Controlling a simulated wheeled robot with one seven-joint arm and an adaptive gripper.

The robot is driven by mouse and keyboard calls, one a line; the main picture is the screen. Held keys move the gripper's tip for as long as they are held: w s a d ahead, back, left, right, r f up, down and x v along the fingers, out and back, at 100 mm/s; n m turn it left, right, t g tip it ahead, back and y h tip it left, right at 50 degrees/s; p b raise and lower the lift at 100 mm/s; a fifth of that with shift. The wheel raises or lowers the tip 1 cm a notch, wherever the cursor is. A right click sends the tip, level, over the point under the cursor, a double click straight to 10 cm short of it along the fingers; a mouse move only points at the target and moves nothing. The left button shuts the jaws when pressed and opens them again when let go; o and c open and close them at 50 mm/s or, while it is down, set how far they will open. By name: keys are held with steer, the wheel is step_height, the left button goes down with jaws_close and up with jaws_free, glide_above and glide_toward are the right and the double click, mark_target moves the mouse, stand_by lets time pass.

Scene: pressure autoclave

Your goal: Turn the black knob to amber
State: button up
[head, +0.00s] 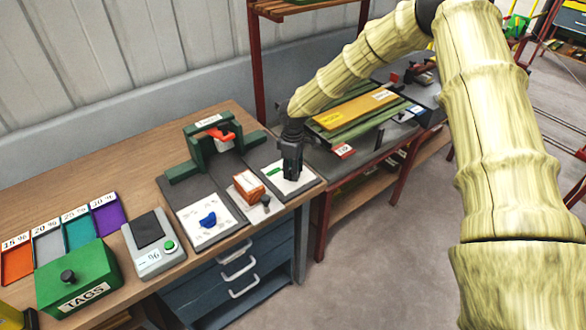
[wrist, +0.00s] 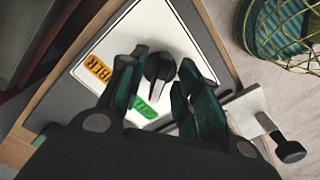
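The black knob (wrist: 160,67) stands on a white panel (wrist: 150,28) in the wrist view. Its pale pointer mark faces the green label (wrist: 144,108), which is partly hidden by my fingers. An orange label (wrist: 98,67), partly covered and reading like "AMBER", lies left of the knob. My gripper (wrist: 165,62) points down over the panel, with one finger on each side of the knob. The fingers are apart; I cannot tell whether they touch it. In the head view my gripper (head: 291,175) stands over the panel (head: 302,184) at the bench's right end and hides the knob.
Left of the panel are a reddish-brown block (head: 248,186), a small dark-handled lever (head: 265,202) and a blue knob (head: 208,219) on another panel. A green clamp frame (head: 185,165) stands behind. A dark-topped table (head: 338,166) adjoins at right. Floor in front is clear.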

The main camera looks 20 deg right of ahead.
steer(key=shift+c, duration=0.2)
jaws_close()
